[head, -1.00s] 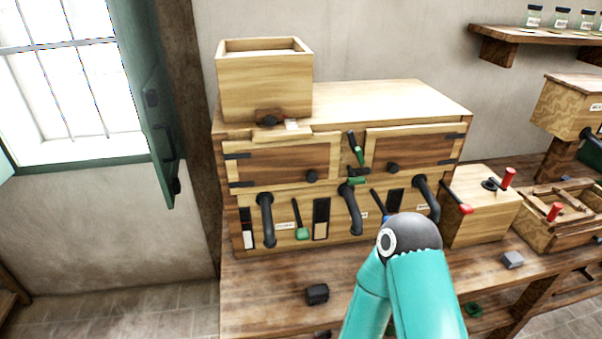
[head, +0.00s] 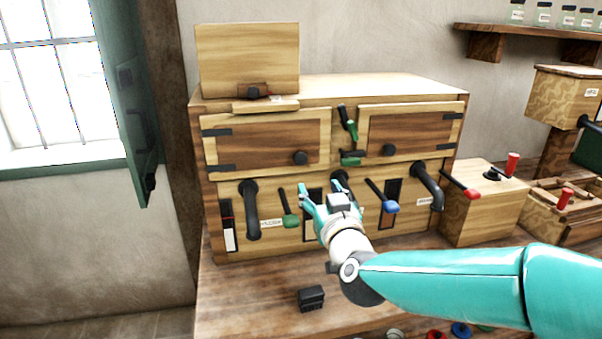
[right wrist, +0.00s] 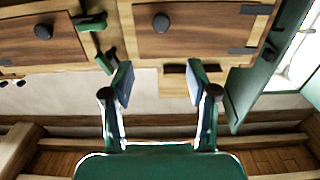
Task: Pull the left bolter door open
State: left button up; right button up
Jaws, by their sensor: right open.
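The left bolter door (head: 250,145) is a dark wood panel in a pale frame on the wooden cabinet's front. It looks shut, with black hinges on its left side and a round black knob (head: 300,158) near its lower right. My right gripper (head: 322,191) is open and empty, below and slightly right of the knob. In the right wrist view the scene is upside down; the door (right wrist: 205,35) and its knob (right wrist: 161,22) lie beyond the open right gripper (right wrist: 160,82), apart from the fingers. My left gripper is not in view.
The right door (head: 412,135) also looks shut. A green-handled lever (head: 348,123) stands between the doors. Black pipes (head: 251,210), a green lever (head: 288,208) and a blue lever (head: 383,196) project below. A dark block (head: 311,297) lies on the bench.

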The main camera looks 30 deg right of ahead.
aim_at(301, 159)
jog(key=p+x, duration=0.2)
jog(key=x, duration=0.6)
jog(key=p+x, duration=0.2)
jog(key=x, duration=0.7)
jog(key=shift+a, duration=0.25)
grip_shut()
